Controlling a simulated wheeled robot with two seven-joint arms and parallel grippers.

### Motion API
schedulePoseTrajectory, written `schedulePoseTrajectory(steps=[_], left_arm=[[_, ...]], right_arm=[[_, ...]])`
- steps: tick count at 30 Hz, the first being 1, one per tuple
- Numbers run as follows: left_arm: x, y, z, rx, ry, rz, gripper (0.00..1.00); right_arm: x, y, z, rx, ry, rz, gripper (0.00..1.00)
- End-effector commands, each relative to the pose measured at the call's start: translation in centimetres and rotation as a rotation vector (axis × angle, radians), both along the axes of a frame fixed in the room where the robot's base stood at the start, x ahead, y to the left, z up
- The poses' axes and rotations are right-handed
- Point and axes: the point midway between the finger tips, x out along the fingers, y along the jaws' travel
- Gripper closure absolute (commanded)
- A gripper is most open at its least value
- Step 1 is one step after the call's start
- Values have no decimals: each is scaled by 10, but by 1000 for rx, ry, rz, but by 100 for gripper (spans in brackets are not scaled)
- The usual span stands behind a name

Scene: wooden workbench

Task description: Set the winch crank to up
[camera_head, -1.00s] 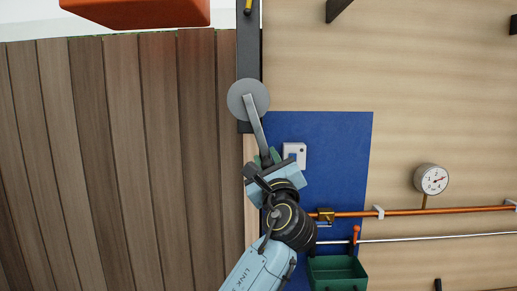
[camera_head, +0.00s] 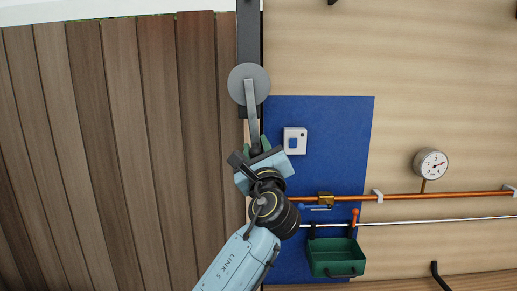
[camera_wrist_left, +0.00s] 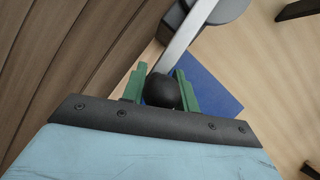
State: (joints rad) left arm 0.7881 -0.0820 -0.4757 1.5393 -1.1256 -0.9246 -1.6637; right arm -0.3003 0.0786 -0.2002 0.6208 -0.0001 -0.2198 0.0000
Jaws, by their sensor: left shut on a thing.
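The winch crank has a round grey disc (camera_head: 248,78) and a flat grey arm (camera_head: 251,112) that runs down in the head view, leaning slightly right at its lower end. Its black knob (camera_wrist_left: 161,91) shows in the left wrist view, between the two green fingers. My left gripper (camera_head: 257,147) is shut on this knob at the lower end of the arm. In the head view the gripper covers most of the knob. My right gripper is not in view.
A blue panel (camera_head: 337,130) with a white switch box (camera_head: 295,140) lies right of the crank. A copper pipe (camera_head: 440,195), a gauge (camera_head: 431,163) and a green bin (camera_head: 337,257) are at the lower right. Wooden planks (camera_head: 110,140) fill the left.

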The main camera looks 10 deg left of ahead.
Motion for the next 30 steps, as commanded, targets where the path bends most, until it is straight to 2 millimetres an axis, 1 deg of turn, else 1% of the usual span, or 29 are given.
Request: schedulePoseTrajectory(steps=[1,19,20,21,30], left_arm=[[-2,13,12,-11,-22,29,100],[-2,13,12,-10,-21,30,100],[-2,13,12,-10,-21,30,67],[-1,13,12,-9,-22,29,64],[-1,12,10,-10,-17,28,64]], right_arm=[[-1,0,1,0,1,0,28],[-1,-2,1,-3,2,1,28],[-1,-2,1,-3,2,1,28],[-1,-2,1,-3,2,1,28],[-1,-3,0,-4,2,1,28]])
